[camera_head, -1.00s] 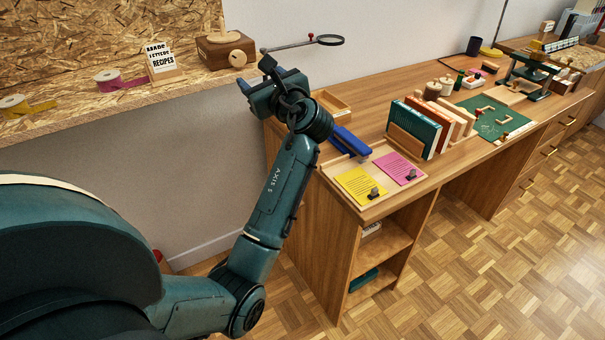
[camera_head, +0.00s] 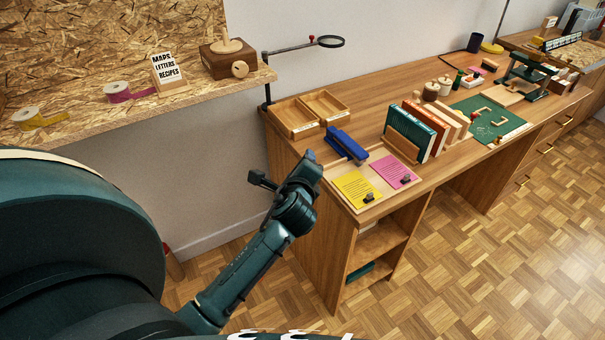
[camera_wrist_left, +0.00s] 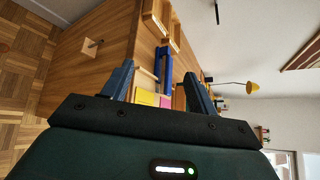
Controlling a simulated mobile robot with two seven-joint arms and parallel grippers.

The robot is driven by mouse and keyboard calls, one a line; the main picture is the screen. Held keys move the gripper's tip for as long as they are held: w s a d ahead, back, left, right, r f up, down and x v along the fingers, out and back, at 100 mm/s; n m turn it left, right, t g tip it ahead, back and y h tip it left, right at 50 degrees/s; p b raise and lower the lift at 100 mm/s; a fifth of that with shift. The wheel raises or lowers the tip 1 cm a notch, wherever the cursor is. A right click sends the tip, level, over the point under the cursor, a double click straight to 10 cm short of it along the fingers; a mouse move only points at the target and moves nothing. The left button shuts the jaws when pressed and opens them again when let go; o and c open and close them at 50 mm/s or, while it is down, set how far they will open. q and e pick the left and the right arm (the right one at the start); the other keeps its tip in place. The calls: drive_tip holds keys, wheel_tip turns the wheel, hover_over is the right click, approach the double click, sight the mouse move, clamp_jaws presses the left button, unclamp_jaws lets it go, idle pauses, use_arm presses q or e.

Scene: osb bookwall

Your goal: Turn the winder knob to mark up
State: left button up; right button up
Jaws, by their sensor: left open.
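The winder is a dark brown wooden box (camera_head: 214,65) with a light dome on top, standing on the chipboard shelf at upper left in the head view. Its round pale winder knob (camera_head: 240,69) is on the front face; a mark on it is too small to make out. My left gripper (camera_head: 281,167) is open and empty, well below and to the right of the knob, beside the desk's left end. In the left wrist view its two fingers (camera_wrist_left: 158,88) are spread with nothing between them. The winder does not show there. My right gripper is not in view.
A sign block (camera_head: 166,68) and ribbon rolls (camera_head: 117,92) stand left of the winder. A magnifier arm (camera_head: 300,44) rises at the shelf's right end. The desk holds wooden trays (camera_head: 297,117), a blue stapler-like tool (camera_head: 345,145) and books (camera_head: 410,131).

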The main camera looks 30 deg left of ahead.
use_arm(q)
drive_tip(key=shift+s+d+f+n+h+b, duration=0.2)
drive_tip(key=shift+f+b, duration=0.25)
drive_tip(key=shift+f, duration=0.35)
drive_tip(key=shift+s+d+f+n+h+b, duration=0.1)
drive_tip(key=shift+s+d+f+h+b, duration=0.15)
drive_tip(key=shift+f+b, duration=0.35)
drive_tip(key=shift+f, duration=0.15)
